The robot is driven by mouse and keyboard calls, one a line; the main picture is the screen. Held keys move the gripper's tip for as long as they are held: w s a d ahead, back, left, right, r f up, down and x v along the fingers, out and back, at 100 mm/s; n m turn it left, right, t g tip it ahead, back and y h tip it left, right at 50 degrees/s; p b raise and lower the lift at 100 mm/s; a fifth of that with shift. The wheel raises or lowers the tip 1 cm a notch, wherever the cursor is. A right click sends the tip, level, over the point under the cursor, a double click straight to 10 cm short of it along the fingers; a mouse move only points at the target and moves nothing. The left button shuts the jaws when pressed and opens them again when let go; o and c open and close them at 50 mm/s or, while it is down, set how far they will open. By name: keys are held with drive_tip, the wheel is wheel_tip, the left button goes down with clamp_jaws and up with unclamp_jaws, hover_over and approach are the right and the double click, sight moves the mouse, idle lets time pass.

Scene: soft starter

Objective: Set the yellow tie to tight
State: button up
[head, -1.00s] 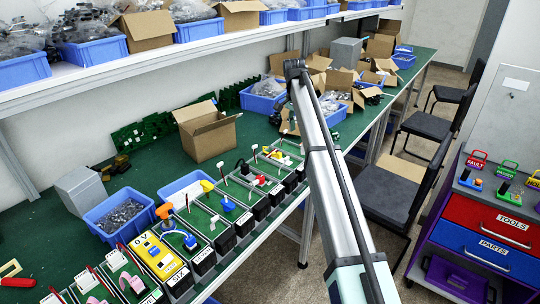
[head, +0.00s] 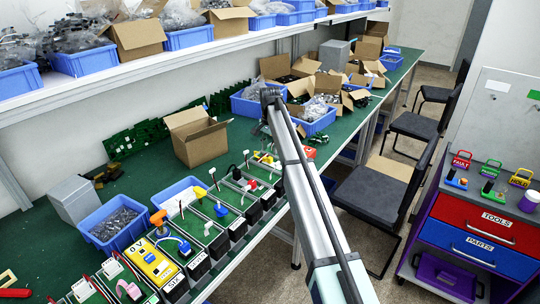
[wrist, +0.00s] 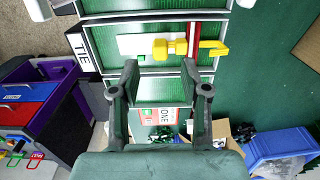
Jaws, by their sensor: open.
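In the wrist view, the yellow tie (wrist: 168,48) lies across a green panel labelled TIE (wrist: 82,47). It has a knobbed body and a bent end past an upright red strip (wrist: 193,40). A white bar with a small green mark lies beside it. My gripper (wrist: 160,82) is open and empty, its two fingers apart just below the tie in the picture. I cannot tell the height between them. In the head view, a small yellow piece (head: 265,157) near the far end of the module row may be the tie; my gripper is not clear there.
A panel marked ONE (wrist: 160,116) lies beyond my fingers. In the head view, the row of labelled modules runs along the green bench (head: 145,190). An open carton (head: 198,140) and blue bins stand behind. Chairs and a drawer cabinet (head: 490,225) stand right.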

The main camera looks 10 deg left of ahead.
sight(270, 157)
drive_tip(key=shift+f+p, duration=0.65)
drive_tip(key=shift+f, duration=2.1)
clamp_jaws()
